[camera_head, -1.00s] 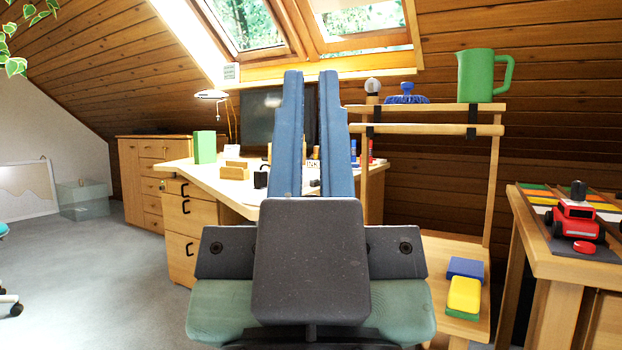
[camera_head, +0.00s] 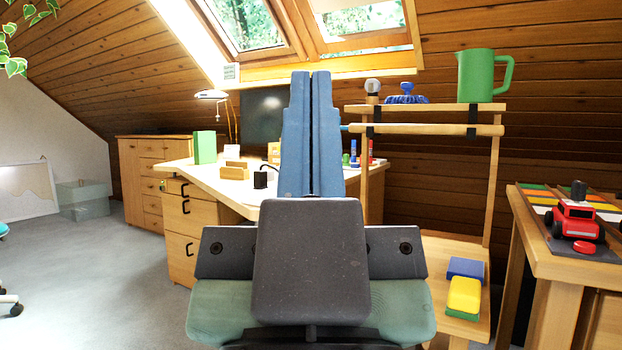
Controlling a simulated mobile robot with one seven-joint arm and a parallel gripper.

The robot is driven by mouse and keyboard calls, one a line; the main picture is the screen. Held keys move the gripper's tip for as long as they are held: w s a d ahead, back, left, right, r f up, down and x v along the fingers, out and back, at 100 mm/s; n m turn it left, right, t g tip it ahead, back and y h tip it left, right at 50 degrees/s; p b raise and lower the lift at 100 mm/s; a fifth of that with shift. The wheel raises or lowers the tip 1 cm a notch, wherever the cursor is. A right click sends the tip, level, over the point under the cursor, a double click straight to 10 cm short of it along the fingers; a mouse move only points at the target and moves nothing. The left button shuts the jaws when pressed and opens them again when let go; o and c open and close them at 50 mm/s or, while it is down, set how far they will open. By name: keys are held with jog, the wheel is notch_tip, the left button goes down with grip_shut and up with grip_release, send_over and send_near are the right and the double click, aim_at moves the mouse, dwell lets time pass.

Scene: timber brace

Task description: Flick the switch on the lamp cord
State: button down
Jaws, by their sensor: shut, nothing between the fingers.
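My gripper (camera_head: 312,75) is in the middle of the view, its two blue fingers pointing up and pressed together, with nothing between them. Behind it and to the left, a desk lamp (camera_head: 211,95) with a pale shade stands on the wooden desk (camera_head: 213,180). A small black block (camera_head: 260,180) sits at the desk's near edge, with a thin dark line by it; I cannot tell whether this is the cord or its switch. My gripper hides part of the desk and of the dark monitor (camera_head: 262,115).
A wooden shelf stand (camera_head: 430,130) on the right holds a green jug (camera_head: 476,75) and a blue brush (camera_head: 406,95). Blue and yellow blocks (camera_head: 464,292) lie lower down. A red toy car (camera_head: 575,220) stands on the right bench. The grey floor at left is mostly clear.

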dwell(0.8)
notch_tip(320, 180, up, 58)
jog(key=p, duration=5.8)
